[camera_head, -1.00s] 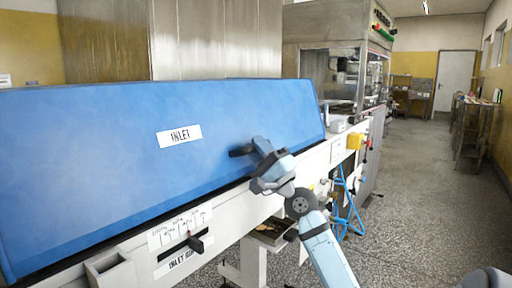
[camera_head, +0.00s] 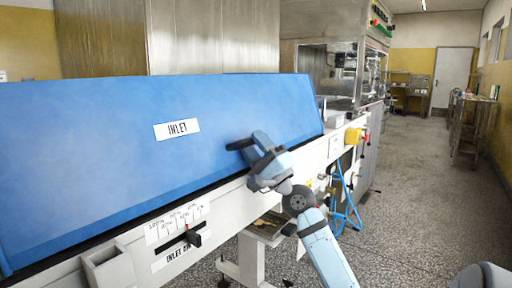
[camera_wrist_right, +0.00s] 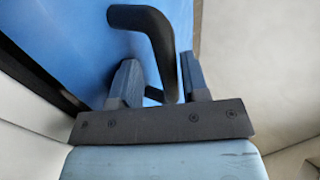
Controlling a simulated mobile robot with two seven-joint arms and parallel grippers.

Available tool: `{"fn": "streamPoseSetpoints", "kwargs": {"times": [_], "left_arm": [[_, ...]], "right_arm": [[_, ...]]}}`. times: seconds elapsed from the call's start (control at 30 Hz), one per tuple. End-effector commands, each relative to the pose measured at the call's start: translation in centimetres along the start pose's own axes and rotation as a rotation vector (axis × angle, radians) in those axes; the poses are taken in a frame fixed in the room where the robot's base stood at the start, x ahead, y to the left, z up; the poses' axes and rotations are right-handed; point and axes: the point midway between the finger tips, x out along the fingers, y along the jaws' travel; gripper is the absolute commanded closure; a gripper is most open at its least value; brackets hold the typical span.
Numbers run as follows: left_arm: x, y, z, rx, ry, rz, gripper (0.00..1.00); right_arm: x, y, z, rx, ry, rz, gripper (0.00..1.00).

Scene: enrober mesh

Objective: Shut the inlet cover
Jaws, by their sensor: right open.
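The inlet cover (camera_head: 90,150) is a long blue panel with a white INLET label. It stands tilted up on the white machine frame, with a dark strip along its lower edge. A black bar handle (camera_wrist_right: 150,22) sticks out from the cover; in the head view it is a dark stub near the cover's lower right. My right gripper (camera_head: 254,146) is at this handle. In the right wrist view the gripper (camera_wrist_right: 160,84) is open, with the handle's bent end between its two fingers. My left gripper is not in view.
A yellow box (camera_head: 353,138) and blue hoses (camera_head: 346,200) are right of my right arm. A steel machine (camera_head: 325,60) stands behind. The speckled floor (camera_head: 420,190) to the right is clear.

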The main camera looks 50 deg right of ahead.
Motion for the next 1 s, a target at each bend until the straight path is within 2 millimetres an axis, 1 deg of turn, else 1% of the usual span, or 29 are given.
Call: {"fn": "streamPoseSetpoints", "kwargs": {"times": [0.13, 0.27, 0.37, 0.47, 0.5, 0.57, 0.73, 0.77, 0.8, 1.0], "left_arm": [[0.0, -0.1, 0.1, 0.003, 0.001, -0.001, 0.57], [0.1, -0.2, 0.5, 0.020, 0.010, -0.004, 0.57], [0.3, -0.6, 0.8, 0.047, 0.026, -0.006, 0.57], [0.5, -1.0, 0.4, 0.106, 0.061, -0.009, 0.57], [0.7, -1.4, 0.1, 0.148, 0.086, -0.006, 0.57], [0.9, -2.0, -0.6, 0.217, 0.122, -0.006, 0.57], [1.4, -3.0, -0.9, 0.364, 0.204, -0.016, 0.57], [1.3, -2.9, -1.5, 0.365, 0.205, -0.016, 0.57], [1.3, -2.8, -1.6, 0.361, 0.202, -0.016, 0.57], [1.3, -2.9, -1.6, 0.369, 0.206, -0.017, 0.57]], "right_arm": [[-0.5, 0.0, -0.1, -0.002, 0.002, -0.001, 0.56], [-2.1, 0.2, -0.1, -0.003, 0.000, 0.002, 0.56], [-4.1, 0.3, 0.0, -0.003, 0.000, 0.003, 0.56], [-6.1, 0.4, 0.0, -0.002, -0.002, 0.004, 0.56], [-7.0, 0.5, 0.0, -0.004, -0.001, 0.003, 0.56], [-8.3, 0.5, 0.0, -0.003, -0.002, 0.003, 0.56], [-12.0, 0.6, 0.1, -0.003, -0.003, 0.004, 0.56], [-11.7, 0.1, 0.1, -0.006, -0.002, 0.005, 0.56], [-11.8, 0.0, 0.0, -0.007, -0.001, 0.007, 0.56], [-13.0, 0.0, -0.1, -0.009, 0.003, 0.008, 0.56]]}}
